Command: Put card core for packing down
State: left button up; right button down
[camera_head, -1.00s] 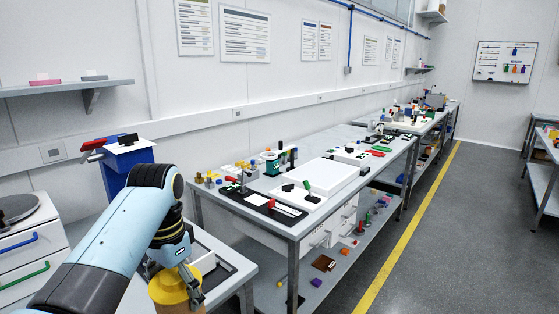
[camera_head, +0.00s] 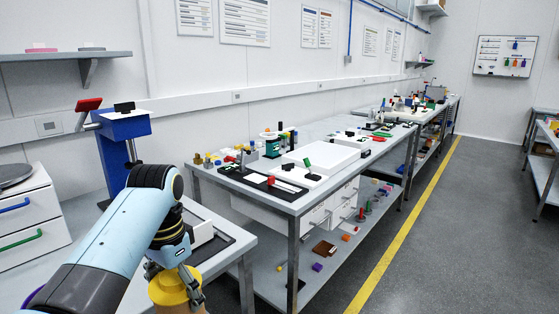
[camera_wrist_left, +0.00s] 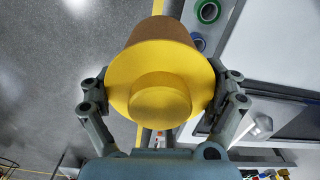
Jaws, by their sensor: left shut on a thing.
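My left gripper (camera_head: 173,282) is shut on the card core (camera_head: 168,292), a yellow and tan-brown round piece, at the bottom left of the head view. In the left wrist view the two fingers of the gripper (camera_wrist_left: 160,102) grip the core (camera_wrist_left: 150,70) from both sides. There its yellow flange and round yellow hub face the camera, and its brown body points away. The core's lower end is cut off in the head view. I cannot tell its clearance from the grey table (camera_head: 218,264) beside it. My right gripper is not in view.
A white block (camera_head: 202,234) stands on the near table, by a dark-edged mat (camera_head: 236,241). A blue stand (camera_head: 124,126) rises behind my arm. The long workbench (camera_head: 310,203) to the right is crowded with small parts. Open floor (camera_head: 470,230) lies right of it.

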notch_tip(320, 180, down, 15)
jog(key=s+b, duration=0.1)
jog(key=b, duration=1.1)
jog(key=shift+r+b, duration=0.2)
jog(key=shift+b, duration=0.15)
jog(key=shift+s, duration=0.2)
